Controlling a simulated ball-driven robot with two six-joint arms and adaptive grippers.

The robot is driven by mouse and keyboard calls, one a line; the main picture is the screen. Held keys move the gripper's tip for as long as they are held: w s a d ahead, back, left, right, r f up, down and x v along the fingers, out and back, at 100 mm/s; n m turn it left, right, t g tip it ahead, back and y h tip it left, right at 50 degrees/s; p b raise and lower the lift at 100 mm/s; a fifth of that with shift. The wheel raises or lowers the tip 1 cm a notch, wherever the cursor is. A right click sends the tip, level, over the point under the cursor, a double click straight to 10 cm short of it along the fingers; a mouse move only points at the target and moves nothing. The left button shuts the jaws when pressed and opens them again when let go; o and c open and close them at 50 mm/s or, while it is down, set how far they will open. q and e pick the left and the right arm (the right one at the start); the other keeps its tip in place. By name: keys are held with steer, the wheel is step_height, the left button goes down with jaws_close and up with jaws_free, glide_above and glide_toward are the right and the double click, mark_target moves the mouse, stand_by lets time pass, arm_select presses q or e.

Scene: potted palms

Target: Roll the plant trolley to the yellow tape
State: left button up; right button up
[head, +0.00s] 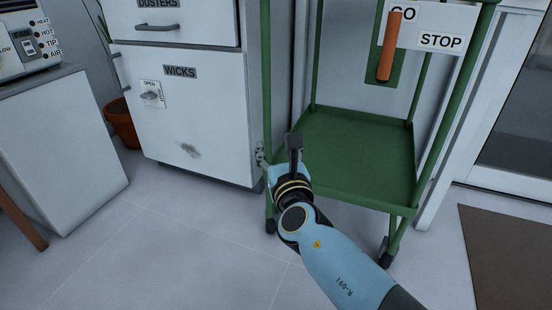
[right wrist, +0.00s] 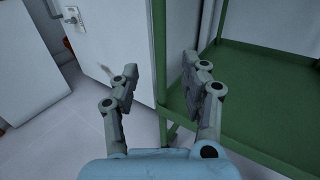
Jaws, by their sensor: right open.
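The green trolley (head: 355,150) stands right of centre in the head view, with an empty lower shelf and upright posts. An orange lever (head: 389,47) on its front stands nearly upright, its top at the word GO on a GO/STOP label (head: 440,40). My right gripper (head: 280,153) is open at the trolley's front left post. In the right wrist view, this post (right wrist: 158,50) shows between the two spread fingers (right wrist: 160,75); whether they touch it I cannot tell. My left gripper is not in view. No yellow tape shows.
A white cabinet (head: 205,110) labelled WICKS stands close left of the trolley. A potted plant (head: 122,122) is behind it, and a white unit (head: 60,155) stands far left. A brown mat (head: 510,250) lies right, before a glass door. The front floor is clear.

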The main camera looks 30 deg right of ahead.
mark_target(268, 128)
steer(key=x, duration=0.7)
steer(key=shift+f, duration=0.15)
steer(key=x, duration=0.3)
steer(key=shift+b, duration=0.35)
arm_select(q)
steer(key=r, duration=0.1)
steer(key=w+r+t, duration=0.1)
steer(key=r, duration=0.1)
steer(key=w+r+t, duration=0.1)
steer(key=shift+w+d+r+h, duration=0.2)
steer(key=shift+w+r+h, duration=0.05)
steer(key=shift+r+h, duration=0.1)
arm_select(e)
steer(key=shift+w+d, duration=0.1)
steer(key=shift+w, duration=0.3)
jaws_close()
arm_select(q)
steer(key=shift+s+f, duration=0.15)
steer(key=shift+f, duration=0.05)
